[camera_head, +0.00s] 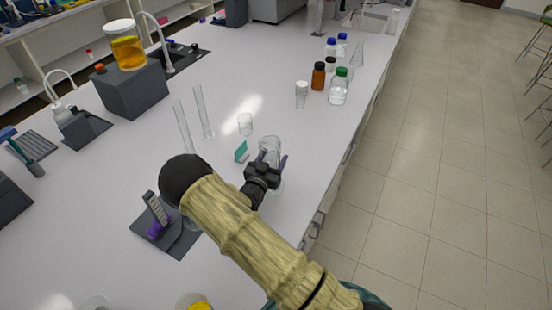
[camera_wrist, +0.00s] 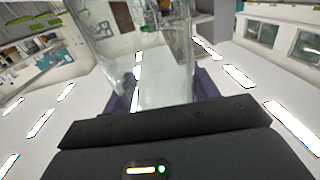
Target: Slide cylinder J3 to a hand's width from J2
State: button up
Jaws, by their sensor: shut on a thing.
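My gripper (camera_head: 269,168) is over the bench near its right edge, its purple fingers shut on a clear glass vessel (camera_head: 270,146). In the wrist view the vessel (camera_wrist: 150,60) rises between the fingers, upright or slightly tilted. Its foot is partly hidden, so I cannot tell whether it touches the bench. Two tall, slim clear cylinders, one farther right (camera_head: 203,111) and one nearer left (camera_head: 182,127), stand to the left of my gripper. No J2 or J3 label is readable, so I cannot tell which is which.
Brown (camera_head: 318,76) and green-capped (camera_head: 339,86) bottles stand farther back. A dark stand (camera_head: 168,232) is left of my arm.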

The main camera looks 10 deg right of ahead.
jog(key=shift+s+a+b, duration=0.3)
jog(key=shift+a, duration=0.65)
jog(key=shift+s+a+b, duration=0.25)
jog(key=shift+a, duration=0.8)
jog(key=shift+s+a+b, duration=0.25)
jog(key=shift+s+a, duration=0.05)
jog(key=shift+a, duration=0.6)
jog(key=shift+s+a+b, duration=0.25)
jog(key=shift+a+b, duration=0.05)
jog(key=shift+a, duration=0.65)
jog(key=shift+s+a+b, duration=0.25)
jog(key=shift+s+a, duration=0.05)
jog(key=shift+a, duration=0.75)
jog(key=shift+s+a+b, duration=0.15)
jog(key=shift+s+a, duration=0.05)
jog(key=shift+a, duration=0.35)
jog(key=shift+s+a+b, duration=0.15)
jog(key=shift+a, duration=0.4)
jog(key=o, duration=1.2)
jog(key=shift+o, duration=0.2)
jog(key=shift+r, duration=0.1)
notch_tip(320, 180, up, 10)
jog(key=b, duration=0.2)
